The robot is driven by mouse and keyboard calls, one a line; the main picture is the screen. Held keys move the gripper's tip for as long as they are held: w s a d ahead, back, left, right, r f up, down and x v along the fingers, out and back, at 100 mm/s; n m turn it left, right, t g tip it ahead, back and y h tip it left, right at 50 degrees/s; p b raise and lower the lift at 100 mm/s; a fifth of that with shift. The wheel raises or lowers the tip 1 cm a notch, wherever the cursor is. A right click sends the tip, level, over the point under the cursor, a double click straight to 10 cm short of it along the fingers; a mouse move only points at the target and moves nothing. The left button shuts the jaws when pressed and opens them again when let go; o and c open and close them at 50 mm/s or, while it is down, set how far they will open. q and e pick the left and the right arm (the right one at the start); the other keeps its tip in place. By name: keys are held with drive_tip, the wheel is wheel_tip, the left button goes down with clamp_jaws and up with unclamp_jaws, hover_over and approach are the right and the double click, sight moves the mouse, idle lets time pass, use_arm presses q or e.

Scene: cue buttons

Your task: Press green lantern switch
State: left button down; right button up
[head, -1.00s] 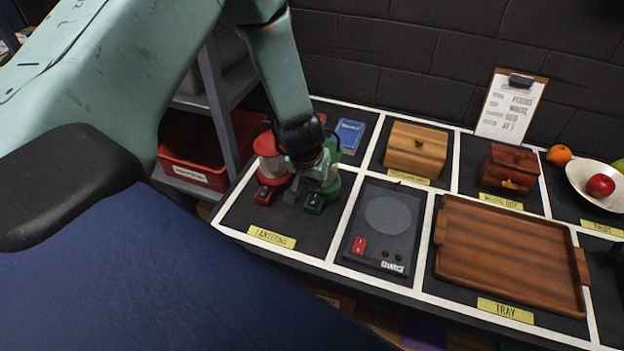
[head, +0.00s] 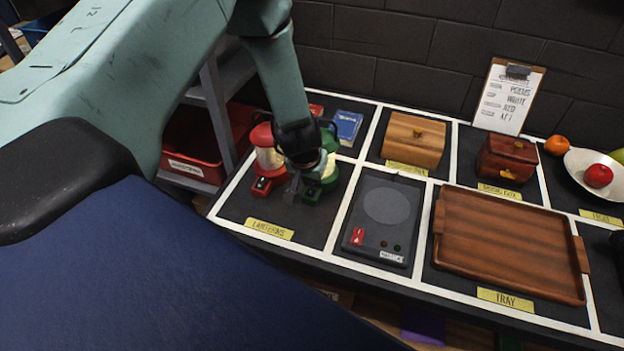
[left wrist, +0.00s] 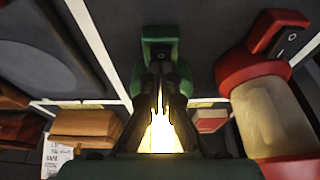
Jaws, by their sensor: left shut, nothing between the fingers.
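The green lantern (head: 330,168) stands upright in the lanterns section, partly hidden by my left gripper. Its glass (left wrist: 162,136) glows bright yellow-white in the left wrist view. Its dark switch (left wrist: 160,56) sits on the green base just beyond my fingertips; contact cannot be told. My left gripper (head: 294,192) is shut and empty, pointing down in front of the lantern; its dark fingers (left wrist: 160,80) also show in the left wrist view. The red lantern (head: 268,155) stands close on the left, with its own switch (left wrist: 286,43). My right gripper is out of view.
A dark device (head: 385,215) with a round pad and a red switch lies to the right. Beyond are a wooden tray (head: 510,245), a light wooden box (head: 415,140), a dark red box (head: 507,158) and a fruit bowl (head: 600,185). A blue book (head: 347,126) lies behind the lanterns.

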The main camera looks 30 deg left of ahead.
use_arm(q)
drive_tip(key=shift+s+f, duration=0.15)
drive_tip(key=shift+s+d+f+b, duration=0.15)
drive_tip(key=shift+s+b, duration=0.2)
drive_tip(key=shift+b, duration=0.05)
drive_tip(key=shift+s+d, duration=0.1)
drive_tip(key=shift+s, duration=0.35)
drive_tip(key=shift+w+r+p, duration=0.1)
drive_tip(key=shift+r+p, duration=0.3)
drive_tip(key=shift+r, duration=0.2)
drive_tip(key=a+p+v, duration=0.1)
drive_tip(key=p+v, duration=0.6)
drive_tip(key=v, duration=0.6)
drive_tip(key=shift+w+d+r, duration=0.15)
drive_tip(key=shift+d, duration=0.3)
